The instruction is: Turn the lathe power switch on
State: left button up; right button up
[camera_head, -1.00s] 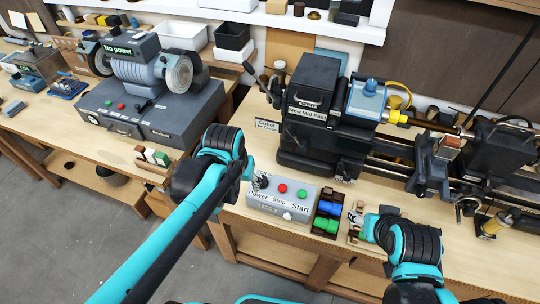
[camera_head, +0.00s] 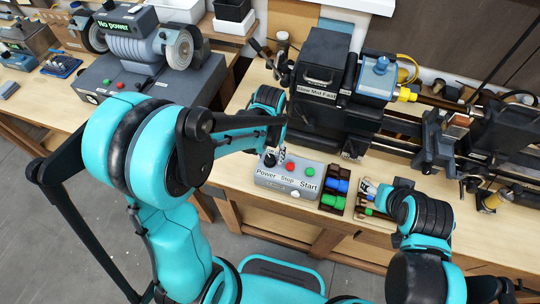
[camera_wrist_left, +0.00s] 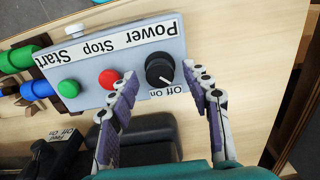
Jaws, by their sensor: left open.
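The grey lathe control box (camera_head: 284,186) sits on the bench in front of the lathe, labelled Power, Stop and Start. Its black Power knob (camera_head: 270,160) is at the left end and shows large in the left wrist view (camera_wrist_left: 159,68). The knob's white mark seems to point toward Off. My left gripper (camera_wrist_left: 160,76) is open, one finger on each side of the knob, with visible gaps; contact is not seen. In the head view it (camera_head: 279,153) is partly hidden behind my arm. My right gripper (camera_head: 369,189) is right of the box; its jaws are too small to judge.
The red Stop button (camera_head: 291,167) and green Start button (camera_head: 309,173) are beside the knob. A dark tray (camera_head: 345,176) with blue and green pieces stands right of the box. The lathe headstock (camera_head: 318,85) rises behind. A grinder (camera_head: 145,55) reads No power.

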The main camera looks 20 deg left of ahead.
pick_arm(q)
jog(key=shift+f, duration=0.2)
grip_shut()
